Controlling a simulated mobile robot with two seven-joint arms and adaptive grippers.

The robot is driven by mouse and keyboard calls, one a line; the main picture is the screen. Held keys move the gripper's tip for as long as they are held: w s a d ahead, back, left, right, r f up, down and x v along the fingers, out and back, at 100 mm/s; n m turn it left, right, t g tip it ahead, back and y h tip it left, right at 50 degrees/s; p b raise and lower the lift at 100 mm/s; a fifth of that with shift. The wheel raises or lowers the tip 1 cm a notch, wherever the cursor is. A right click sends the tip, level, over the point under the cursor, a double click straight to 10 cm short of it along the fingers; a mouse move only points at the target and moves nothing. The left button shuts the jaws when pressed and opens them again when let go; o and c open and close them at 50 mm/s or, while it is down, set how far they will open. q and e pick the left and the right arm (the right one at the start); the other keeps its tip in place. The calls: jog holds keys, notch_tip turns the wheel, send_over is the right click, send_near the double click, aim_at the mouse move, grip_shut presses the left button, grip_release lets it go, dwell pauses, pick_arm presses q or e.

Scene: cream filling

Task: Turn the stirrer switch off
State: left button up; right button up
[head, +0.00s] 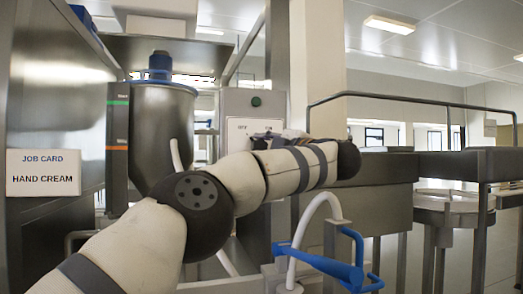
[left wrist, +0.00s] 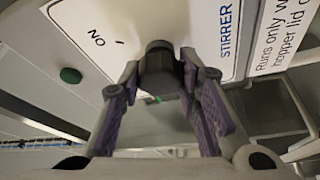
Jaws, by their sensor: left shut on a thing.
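The stirrer switch is a dark knob (left wrist: 160,62) on a white label plate (left wrist: 150,18) marked STIRRER, with ON legible near its left in the left wrist view. My left gripper (left wrist: 160,72) has its purple-padded fingers on either side of the knob and is shut on it. The knob's pointer direction cannot be told. In the head view, the control box (head: 240,105) shows OFF and ON on its plate, and my left gripper (head: 280,138) is at the plate's lower part, partly behind my own arm, which hides the knob. My right gripper is not in view.
A green button (left wrist: 71,75) sits on the box beside the plate. A steel hopper (head: 162,115) stands left of the box. A railing (head: 400,97) and steel cabinets (head: 385,190) are at the right.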

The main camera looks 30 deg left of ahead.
pick_arm(q)
jog(key=shift+n, duration=0.4)
jog(key=o, duration=1.1)
jog(key=shift+o, duration=0.2)
jog(key=v, duration=1.2)
jog(key=shift+r, duration=0.2)
jog(key=shift+d, duration=0.1)
